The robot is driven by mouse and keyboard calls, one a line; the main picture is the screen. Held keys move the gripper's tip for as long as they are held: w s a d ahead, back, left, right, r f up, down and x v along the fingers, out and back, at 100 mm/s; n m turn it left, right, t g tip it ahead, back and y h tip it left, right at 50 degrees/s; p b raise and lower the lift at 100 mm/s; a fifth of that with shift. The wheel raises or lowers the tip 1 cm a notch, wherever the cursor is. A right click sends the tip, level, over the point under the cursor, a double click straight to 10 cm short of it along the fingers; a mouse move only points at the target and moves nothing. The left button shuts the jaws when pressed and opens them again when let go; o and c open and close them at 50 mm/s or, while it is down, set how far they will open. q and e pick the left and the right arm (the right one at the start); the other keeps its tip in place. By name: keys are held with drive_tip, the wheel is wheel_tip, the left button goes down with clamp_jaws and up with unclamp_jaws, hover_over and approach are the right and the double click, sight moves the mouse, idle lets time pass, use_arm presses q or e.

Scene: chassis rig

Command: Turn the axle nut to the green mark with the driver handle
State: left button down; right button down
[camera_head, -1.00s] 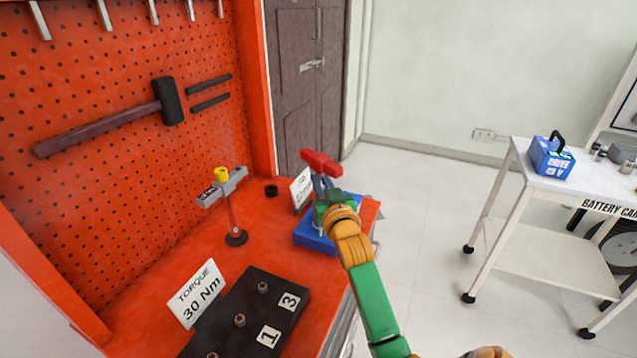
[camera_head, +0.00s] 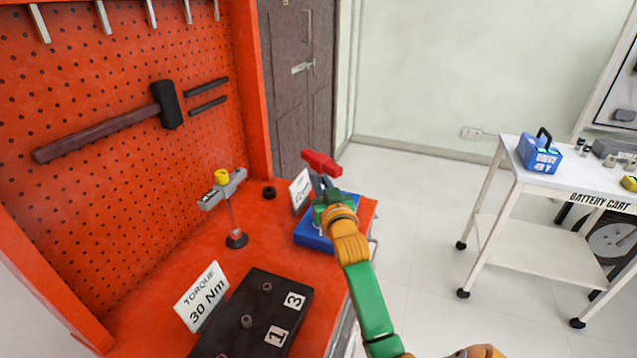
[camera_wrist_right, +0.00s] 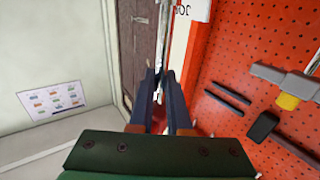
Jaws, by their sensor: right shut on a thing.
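The red T-shaped driver handle (camera_head: 322,163) stands above a blue block (camera_head: 312,236) at the right end of the red bench. My right gripper (camera_head: 319,184) comes in from the front right and is shut on the driver handle, just below its red crossbar. In the right wrist view the dark fingers (camera_wrist_right: 160,85) point away from the camera, with a little red visible between them. I cannot make out the axle nut or the green mark. My left gripper is not in view.
A torque wrench with a yellow knob (camera_head: 222,177) stands upright on the bench. A pegboard (camera_head: 100,190) rises behind. A white battery cart (camera_head: 572,181) stands right, across open floor.

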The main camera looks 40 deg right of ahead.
sight(324, 167)
drive_tip(key=shift+n+t+y+p, duration=0.3)
drive_tip(key=shift+n+y+p, duration=0.15)
drive_tip(key=shift+y, duration=0.25)
drive_tip(key=shift+r, duration=0.25)
idle(0.4)
wheel_tip(324, 167, up, 5)
drive_tip(key=p, duration=0.5)
drive_tip(key=shift+f, duration=0.2)
